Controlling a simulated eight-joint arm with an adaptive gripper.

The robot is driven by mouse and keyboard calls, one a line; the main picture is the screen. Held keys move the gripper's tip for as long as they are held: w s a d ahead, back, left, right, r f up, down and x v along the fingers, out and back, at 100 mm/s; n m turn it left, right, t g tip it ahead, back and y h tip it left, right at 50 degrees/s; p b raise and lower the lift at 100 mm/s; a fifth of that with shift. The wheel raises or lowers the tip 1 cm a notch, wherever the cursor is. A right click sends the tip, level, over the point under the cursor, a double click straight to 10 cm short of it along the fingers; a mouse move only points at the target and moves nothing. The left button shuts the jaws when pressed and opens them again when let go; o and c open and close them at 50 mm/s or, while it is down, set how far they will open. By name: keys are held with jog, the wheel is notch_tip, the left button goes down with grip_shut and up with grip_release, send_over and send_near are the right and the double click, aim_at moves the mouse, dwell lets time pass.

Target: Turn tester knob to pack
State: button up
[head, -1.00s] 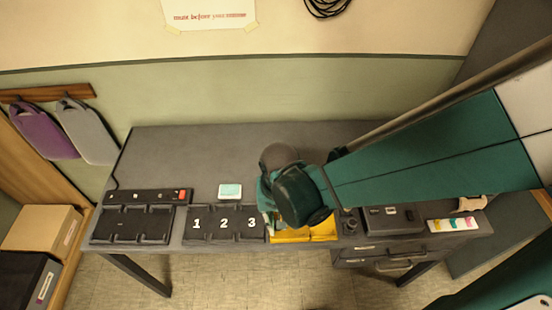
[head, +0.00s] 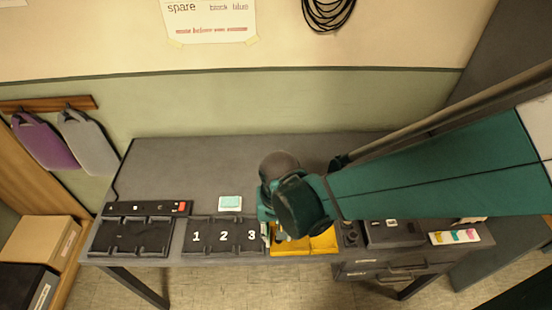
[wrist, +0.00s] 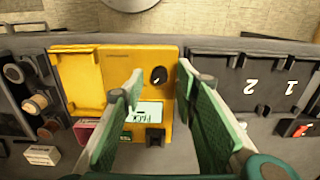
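The yellow tester (wrist: 115,80) lies below my gripper in the wrist view. Its black knob (wrist: 159,75) carries a light mark and shows between my fingertips. A lit display (wrist: 149,112) with dark lettering, hard to read, sits nearer the palm, partly behind a finger. My gripper (wrist: 160,78) is open, one finger on each side of the knob; I cannot tell whether either touches it. In the head view the tester (head: 318,244) is partly covered by my wrist and gripper (head: 272,238).
A black tray numbered 1, 2, 3 (head: 207,249) stands left of the tester, with a black dock (head: 128,250) further left. A dark box (head: 395,234) and a card with coloured patches (head: 455,237) are to the right. The table's back (head: 200,155) is clear.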

notch_tip(320, 180, up, 11)
jog(key=shift+f, duration=0.15)
dwell(0.8)
dwell(0.6)
jog(key=w+d+r+t, duration=0.1)
jog(key=d+r+t, duration=0.2)
jog(key=d, duration=0.6)
jog(key=w+d+r+t, duration=0.2)
jog(key=d+r+t, duration=0.2)
jog(key=d+r, duration=0.4)
jog(key=d, duration=0.2)
jog(key=shift+w+d, duration=0.15)
jog(key=shift+d, duration=0.15)
dwell(1.0)
